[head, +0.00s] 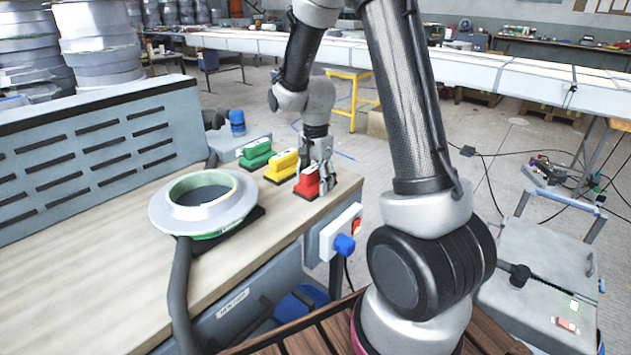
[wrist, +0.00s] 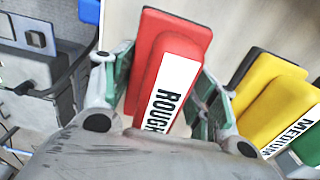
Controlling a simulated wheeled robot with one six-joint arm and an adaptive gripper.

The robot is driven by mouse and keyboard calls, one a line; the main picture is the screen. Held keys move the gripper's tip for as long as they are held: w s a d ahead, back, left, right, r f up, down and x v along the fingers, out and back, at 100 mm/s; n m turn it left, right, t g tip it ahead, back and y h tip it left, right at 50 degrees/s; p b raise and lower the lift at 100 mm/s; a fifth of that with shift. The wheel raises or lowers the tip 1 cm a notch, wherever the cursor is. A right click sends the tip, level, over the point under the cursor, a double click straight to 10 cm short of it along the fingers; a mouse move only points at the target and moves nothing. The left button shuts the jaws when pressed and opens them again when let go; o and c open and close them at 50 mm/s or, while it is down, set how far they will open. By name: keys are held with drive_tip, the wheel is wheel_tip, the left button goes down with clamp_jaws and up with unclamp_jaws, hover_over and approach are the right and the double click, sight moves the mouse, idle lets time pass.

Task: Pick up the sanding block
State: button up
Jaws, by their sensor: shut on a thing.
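Three sanding blocks are in the head view: a red one (head: 308,181), a yellow one (head: 281,165) and a green one (head: 257,154). They are in a row near the bench's right edge. In the wrist view the red block (wrist: 172,68) carries a white label reading "ROUGH". My gripper (head: 318,178) is shut on the red block, with a finger on either side of it. In the wrist view the gripper (wrist: 163,92) shows both fingers against its sides. The yellow block (wrist: 268,95), labelled "MEDIUM", lies to the right. I cannot tell whether the red block touches the bench.
The wooden bench top (head: 110,225) bears a grey ring-shaped mould (head: 203,200) with a hose left of the blocks. A slotted panel (head: 95,150) stands along the bench's left side. A socket box with a blue plug (head: 344,244) is on the bench's side. Bare bench lies in front.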

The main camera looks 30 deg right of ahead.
sight(316, 166)
wheel_tip(316, 166, up, 10)
drive_tip(key=shift+r, duration=0.1)
idle(0.5)
drive_tip(key=shift+o, duration=1.2)
drive_tip(key=shift+d, duration=0.1)
drive_tip(key=shift+c, duration=0.2)
